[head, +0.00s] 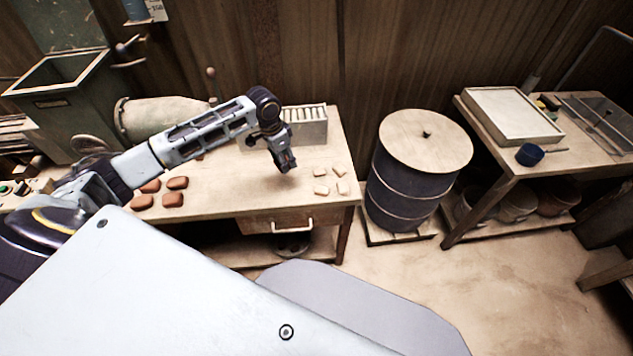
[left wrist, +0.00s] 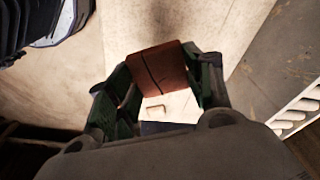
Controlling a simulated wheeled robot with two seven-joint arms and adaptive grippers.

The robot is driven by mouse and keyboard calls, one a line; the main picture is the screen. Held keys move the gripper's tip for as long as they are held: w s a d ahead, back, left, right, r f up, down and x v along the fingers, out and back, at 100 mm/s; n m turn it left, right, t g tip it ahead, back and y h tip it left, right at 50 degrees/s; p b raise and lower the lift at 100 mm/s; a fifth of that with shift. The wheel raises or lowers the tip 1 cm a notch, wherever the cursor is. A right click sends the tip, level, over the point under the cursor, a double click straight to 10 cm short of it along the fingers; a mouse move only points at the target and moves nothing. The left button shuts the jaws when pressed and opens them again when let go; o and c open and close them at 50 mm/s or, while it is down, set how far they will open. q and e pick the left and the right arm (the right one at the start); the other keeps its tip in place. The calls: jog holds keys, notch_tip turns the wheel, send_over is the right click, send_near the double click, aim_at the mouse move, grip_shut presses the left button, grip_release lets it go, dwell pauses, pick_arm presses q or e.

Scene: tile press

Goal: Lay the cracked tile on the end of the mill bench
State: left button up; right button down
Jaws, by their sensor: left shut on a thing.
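The cracked tile (left wrist: 158,70) is reddish brown with a dark line across its face; it sits between the two green-and-dark fingers of my left gripper (left wrist: 160,88) in the left wrist view. In the head view my left gripper (head: 287,164) points down above the right part of the mill bench (head: 235,190), a pale wooden table with a drawer. The tile is hard to make out there, and I cannot tell its height above the bench top. My right gripper is not in view.
Several red-brown tiles (head: 176,183) lie on the bench to the left, and small pale tiles (head: 321,189) near its right end. A slotted pale rack (head: 308,128) stands at the back. A blue drum (head: 408,190) with a lid stands right of the bench, before another table (head: 490,160).

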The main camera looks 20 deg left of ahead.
pick_arm(q)
jog(key=m, duration=0.1)
jog(key=d+m, duration=0.1)
jog(key=m, duration=0.1)
jog(key=shift+w+d, duration=0.3)
jog(key=shift+w+m+g+h, duration=0.1)
jog(key=shift+m+g+h, duration=0.2)
jog(key=shift+m, duration=0.9)
jog(key=shift+d, duration=0.1)
send_over(294, 183)
jog(key=shift+s+a+f, duration=0.1)
jog(key=shift+a+f, duration=0.05)
jog(key=shift+f, duration=1.4)
jog(key=shift+s+a+f, duration=0.1)
jog(key=shift+f, duration=1.45)
jog(key=shift+f+b, duration=0.3)
jog(key=shift+f, duration=1.55)
